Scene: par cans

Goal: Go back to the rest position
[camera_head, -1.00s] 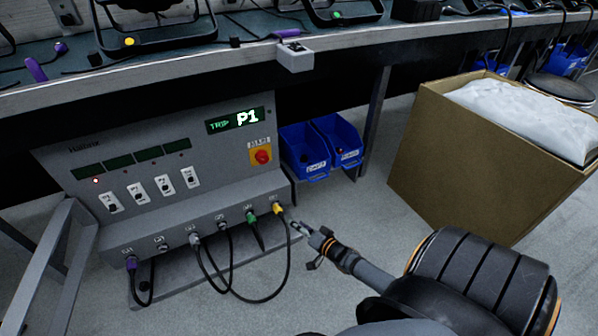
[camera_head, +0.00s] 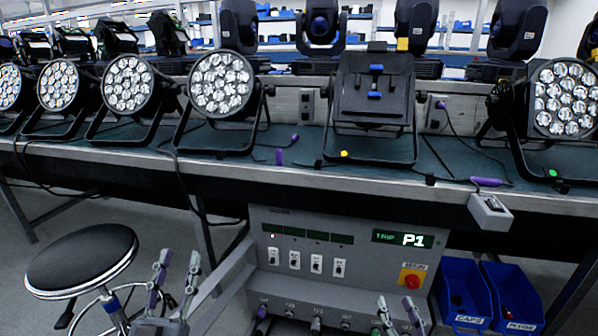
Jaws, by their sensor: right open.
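My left gripper (camera_head: 178,262) stands upright at the lower left, its two fingers apart with nothing between them. My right gripper (camera_head: 396,305) is at the bottom edge, open and empty, in front of the lower part of the grey control box (camera_head: 338,268). The box sits under the bench; its green display (camera_head: 403,239) reads "TRIP P1". Its socket row (camera_head: 290,310) is partly cut off by the frame, and the cable ends there are mostly hidden. Several par cans (camera_head: 222,84) stand in a row on the bench (camera_head: 300,179).
A round black stool (camera_head: 82,258) stands at the left, close to my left gripper. Two blue bins (camera_head: 465,290) are right of the box. A small grey switch box (camera_head: 490,208) hangs on the bench's front edge. A dark fixture (camera_head: 372,95) stands mid-bench.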

